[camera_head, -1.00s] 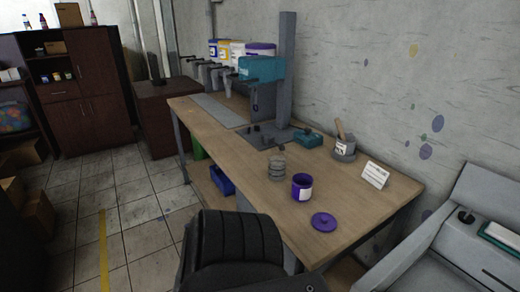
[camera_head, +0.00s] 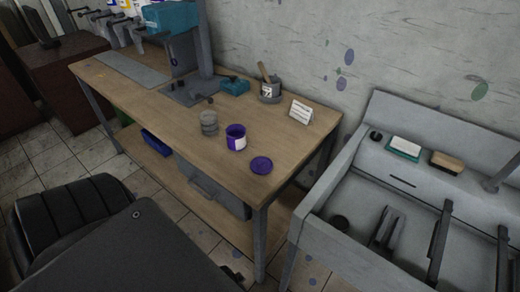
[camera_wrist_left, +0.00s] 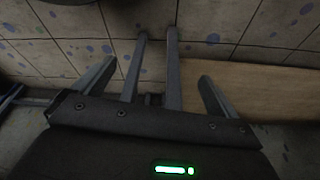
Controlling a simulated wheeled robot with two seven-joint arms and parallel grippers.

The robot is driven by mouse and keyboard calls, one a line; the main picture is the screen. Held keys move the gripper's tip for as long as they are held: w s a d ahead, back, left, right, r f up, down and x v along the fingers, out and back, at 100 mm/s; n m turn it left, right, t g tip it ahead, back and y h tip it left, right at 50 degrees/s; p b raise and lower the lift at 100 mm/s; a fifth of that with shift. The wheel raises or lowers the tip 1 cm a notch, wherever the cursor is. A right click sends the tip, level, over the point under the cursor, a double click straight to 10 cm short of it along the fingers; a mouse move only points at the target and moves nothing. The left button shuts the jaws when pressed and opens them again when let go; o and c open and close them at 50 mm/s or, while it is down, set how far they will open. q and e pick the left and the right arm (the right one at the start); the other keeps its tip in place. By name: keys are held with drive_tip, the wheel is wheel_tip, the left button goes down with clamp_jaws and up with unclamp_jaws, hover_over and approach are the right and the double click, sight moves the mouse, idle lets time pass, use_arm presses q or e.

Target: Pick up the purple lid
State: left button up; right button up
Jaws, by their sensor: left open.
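The purple lid (camera_head: 261,166) lies flat on the wooden table (camera_head: 180,145), near its front right corner in the head view. An open purple jar with a white label (camera_head: 236,138) stands just behind and left of it. No gripper shows in the head view. In the left wrist view my left gripper (camera_wrist_left: 157,38) is open with nothing between its fingers, over tiled floor and a wooden board. The lid is not in the wrist view. My right gripper is not in view.
A stack of clear round pieces (camera_head: 209,123) stands left of the jar. A white sign (camera_head: 301,111) and a grey pot (camera_head: 270,92) are behind. A grey sink unit (camera_head: 345,205) stands right of the table, a black chair (camera_head: 60,215) at left.

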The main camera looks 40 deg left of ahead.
use_arm(q)
drive_tip(key=w+d+r+t+p, duration=0.1)
drive_tip(key=w+r+p, duration=0.2)
drive_tip(key=r, duration=1.1)
drive_tip(key=w+r+t+p, duration=0.2)
drive_tip(key=w+r+p, duration=0.1)
drive_tip(key=r, duration=1.1)
drive_tip(key=w+d+r+t+p, duration=0.1)
drive_tip(key=w+r+p, duration=0.25)
drive_tip(key=r, duration=1.05)
drive_tip(key=b, duration=0.2)
approach(261, 162)
drive_tip(key=shift+w+a+f+g+h, duration=0.1)
drive_tip(key=shift+w+f+g+h, duration=0.25)
drive_tip(key=shift+w+f, duration=0.6)
drive_tip(key=shift+b+x, duration=0.4)
drive_tip(key=shift+x, duration=2.6)
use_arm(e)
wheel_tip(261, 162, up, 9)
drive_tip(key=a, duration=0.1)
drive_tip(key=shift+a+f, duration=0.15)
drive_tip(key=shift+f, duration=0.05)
use_arm(q)
drive_tip(key=c, duration=1)
